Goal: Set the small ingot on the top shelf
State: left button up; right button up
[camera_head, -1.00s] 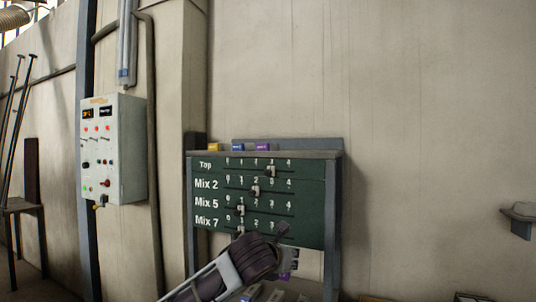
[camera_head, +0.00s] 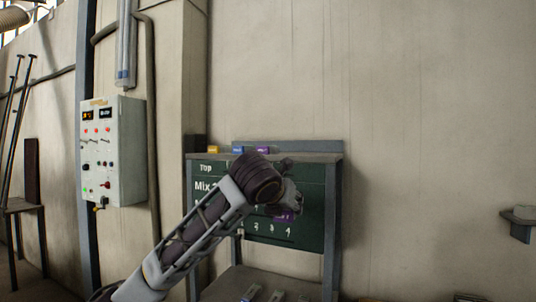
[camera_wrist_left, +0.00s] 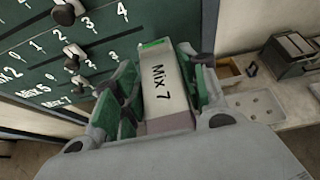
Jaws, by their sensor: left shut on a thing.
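My left gripper (camera_head: 286,194) is raised in front of the green board of the rack, below its top shelf (camera_head: 318,157). In the left wrist view, its green-padded fingers (camera_wrist_left: 162,70) are shut on the sides of a pale ingot (camera_wrist_left: 160,95) marked "Mix 7", with a green far end. In the head view the held ingot is mostly hidden by my gripper and wrist; a purple patch shows just under the gripper. The top shelf carries yellow, blue and purple labels along its left part. My right gripper is not in view.
The green board (camera_head: 310,205) has rows of numbers; its sliding knobs (camera_wrist_left: 64,14) show in the left wrist view. Several pale blocks (camera_head: 250,293) lie on the low shelf. A control box (camera_head: 113,150) hangs at left. A tray with round hollows (camera_wrist_left: 258,108) lies at right.

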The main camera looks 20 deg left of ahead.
pick_arm(q)
jog(key=shift+s+r+p, duration=1.25)
jog(key=shift+r+p, duration=0.15)
jog(key=shift+r, duration=10.3)
jog(key=shift+s+r+p, duration=1.2)
jog(key=shift+r+p, duration=0.2)
jog(key=shift+r, duration=10.3)
jog(key=w+a+f+n+y, duration=0.1)
jog(key=w+f+y, duration=0.1)
jog(key=w+f, duration=0.8)
jog(key=w+a+f+m+h, duration=0.1)
jog(key=w+f, duration=0.3)
jog(key=f, duration=0.6)
jog(key=shift+f+h, duration=0.2)
jog(key=shift+h, duration=0.4)
jog(key=shift+s+a+f, duration=0.1)
jog(key=shift+a+f, duration=0.05)
jog(key=shift+m, duration=0.3)
